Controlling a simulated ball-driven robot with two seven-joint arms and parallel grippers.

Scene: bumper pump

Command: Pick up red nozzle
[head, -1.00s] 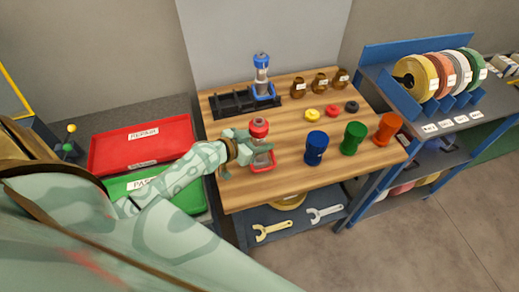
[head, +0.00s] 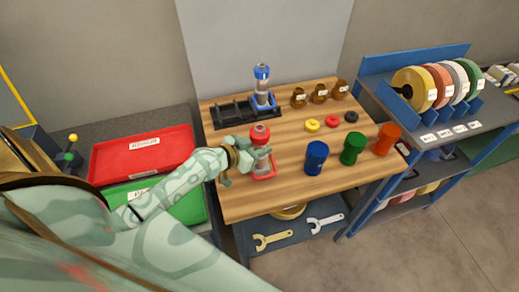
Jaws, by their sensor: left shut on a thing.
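The red nozzle has a red top (head: 260,134), a clear grey body and a red loop-like base (head: 264,173). It stands upright near the front left part of the wooden table (head: 255,203). My left gripper (head: 254,160) reaches in from the left and is shut on the nozzle's body, below the red top. The fingers partly hide the body, and I cannot tell whether the base is clear of the table. My right gripper is out of view.
A similar blue-topped nozzle (head: 262,88) stands at the black rack (head: 232,112). Blue (head: 316,158), green (head: 353,149) and orange (head: 387,139) cups stand to the right. Red (head: 140,152) and green (head: 190,203) trays lie left. Small rings and brown pots sit behind.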

